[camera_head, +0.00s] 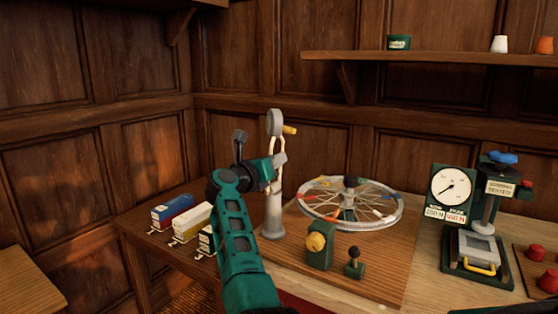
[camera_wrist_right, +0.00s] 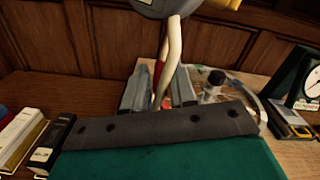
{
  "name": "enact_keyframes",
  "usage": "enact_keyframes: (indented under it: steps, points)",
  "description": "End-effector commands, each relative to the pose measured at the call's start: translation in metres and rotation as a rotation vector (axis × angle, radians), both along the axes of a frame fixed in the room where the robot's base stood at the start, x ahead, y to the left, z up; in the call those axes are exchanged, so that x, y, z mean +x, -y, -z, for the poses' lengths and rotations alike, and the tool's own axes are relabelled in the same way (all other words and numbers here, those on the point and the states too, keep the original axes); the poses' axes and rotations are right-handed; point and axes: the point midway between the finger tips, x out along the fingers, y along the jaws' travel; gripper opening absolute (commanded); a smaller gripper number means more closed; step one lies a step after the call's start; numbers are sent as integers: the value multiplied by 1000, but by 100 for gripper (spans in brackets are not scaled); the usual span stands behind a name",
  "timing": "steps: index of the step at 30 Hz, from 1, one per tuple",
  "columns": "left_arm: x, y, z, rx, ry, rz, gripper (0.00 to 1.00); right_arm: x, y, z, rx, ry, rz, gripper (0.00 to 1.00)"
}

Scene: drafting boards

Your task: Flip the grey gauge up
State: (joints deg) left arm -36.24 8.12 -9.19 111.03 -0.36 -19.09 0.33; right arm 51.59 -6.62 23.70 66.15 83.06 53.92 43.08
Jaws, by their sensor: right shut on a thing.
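The grey gauge has a round grey head (camera_head: 275,122) with a yellow knob at its side, at the top of a grey post (camera_head: 273,215). Two pale curved prongs (camera_head: 283,147) hang down from the head. My right gripper (camera_head: 277,166) is at these prongs, just below the head, and is shut on them. In the right wrist view the prongs (camera_wrist_right: 170,50) run down between the fingers of the gripper (camera_wrist_right: 160,92), with the grey head (camera_wrist_right: 160,8) cut off at the top edge. The fingers partly hide the prongs' lower ends. My left gripper is out of view.
A spoked wheel (camera_head: 385,219) lies right of the post on a wooden board. A green block with a yellow knob (camera_head: 316,242) and a small black lever (camera_head: 354,262) stand in front. Boxes (camera_head: 172,208) are at left; a dial tester (camera_head: 452,188) is at right.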

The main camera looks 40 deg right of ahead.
Motion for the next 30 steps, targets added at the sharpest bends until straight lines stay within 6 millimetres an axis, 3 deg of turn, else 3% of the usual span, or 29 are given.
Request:
enact_keyframes:
  steps: [12,30]
  points:
    - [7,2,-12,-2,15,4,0,16,-5,5,-73,-234,9,0]
    - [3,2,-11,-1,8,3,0,20,-6,5,-91,-280,8,0]
